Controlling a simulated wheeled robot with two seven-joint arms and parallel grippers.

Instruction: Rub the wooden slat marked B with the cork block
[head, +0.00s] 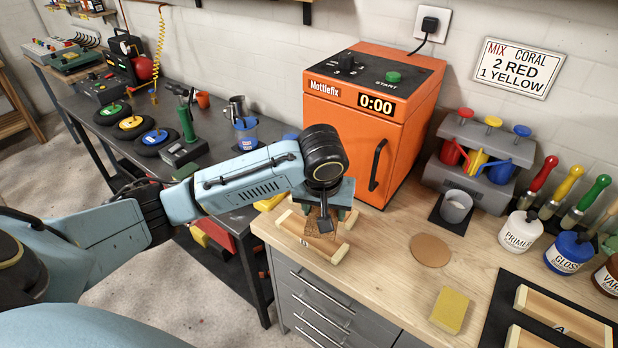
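A wooden slat (322,247) rests on two pale wooden rails at the left end of the workbench. A small dark mark shows near its left end, too small to read surely. My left gripper (324,222) points down right over the slat. A brown speckled block, which looks like the cork block (315,221), sits between its fingers, low at the slat's surface. The fingers hide part of the block and of the slat, so I cannot tell whether they touch. My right gripper is not in view.
An orange cabinet (340,125) stands behind the slat. A round brown mat (430,250) and a yellow sponge (450,310) lie to the right. Another slat marked A (568,318) lies on a dark mat at the right, below several paint jars. The bench between is clear.

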